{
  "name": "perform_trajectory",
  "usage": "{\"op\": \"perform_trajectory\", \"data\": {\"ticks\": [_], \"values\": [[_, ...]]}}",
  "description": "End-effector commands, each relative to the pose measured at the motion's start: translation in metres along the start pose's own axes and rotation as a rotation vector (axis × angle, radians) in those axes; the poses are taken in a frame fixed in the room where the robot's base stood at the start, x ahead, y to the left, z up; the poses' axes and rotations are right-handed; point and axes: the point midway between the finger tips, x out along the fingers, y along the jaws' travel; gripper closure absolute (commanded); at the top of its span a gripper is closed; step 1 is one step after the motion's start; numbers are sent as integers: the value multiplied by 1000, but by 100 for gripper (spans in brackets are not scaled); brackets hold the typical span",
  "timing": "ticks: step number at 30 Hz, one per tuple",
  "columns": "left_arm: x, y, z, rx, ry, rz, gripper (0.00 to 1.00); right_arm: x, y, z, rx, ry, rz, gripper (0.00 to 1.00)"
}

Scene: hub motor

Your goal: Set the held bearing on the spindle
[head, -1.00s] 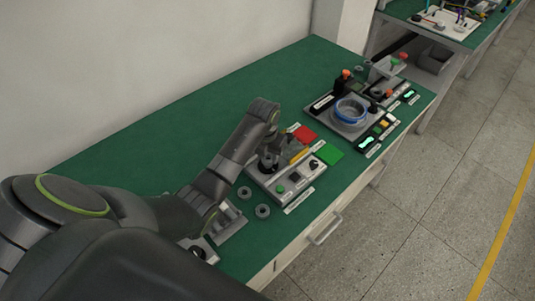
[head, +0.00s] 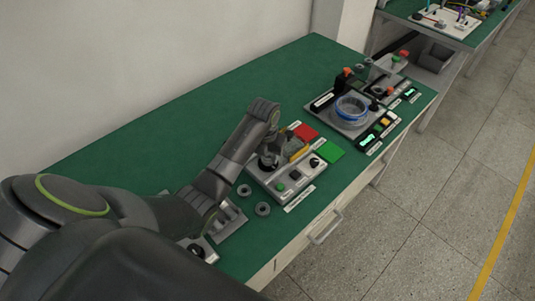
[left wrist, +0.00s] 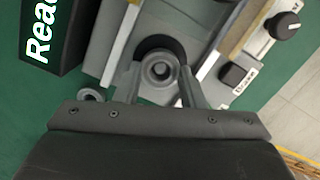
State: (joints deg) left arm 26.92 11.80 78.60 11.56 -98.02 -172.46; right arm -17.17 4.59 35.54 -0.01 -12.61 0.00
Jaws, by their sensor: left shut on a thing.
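My left gripper (head: 268,160) reaches down over the grey station (head: 287,183) on the green bench. In the left wrist view its two fingers (left wrist: 160,82) are shut on a small grey ring-shaped bearing (left wrist: 160,70). The bearing looks level, its centre hole facing the camera. Just behind it is a dark round part of the station (left wrist: 158,44). The spindle is not clearly visible, and I cannot tell whether the bearing touches it. My right gripper is not in view.
Two loose rings (head: 245,191) lie on the bench left of the station. Red (head: 305,133) and green (head: 329,153) pads lie beside it. Another fixture with a blue ring (head: 351,108) stands farther right. The bench's back left is clear.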

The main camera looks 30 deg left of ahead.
Motion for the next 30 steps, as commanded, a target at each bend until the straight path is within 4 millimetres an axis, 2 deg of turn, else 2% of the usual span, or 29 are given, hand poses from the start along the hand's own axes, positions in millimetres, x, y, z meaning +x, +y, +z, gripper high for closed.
{"op": "perform_trajectory", "data": {"ticks": [27, 28, 30], "values": [[7, 0, -1, 0, 0, 0, 87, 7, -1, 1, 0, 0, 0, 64], [7, 0, -1, 0, 0, 0, 63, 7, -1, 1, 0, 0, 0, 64], [7, 0, -1, 0, 0, 0, 53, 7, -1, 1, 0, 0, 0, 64]]}}
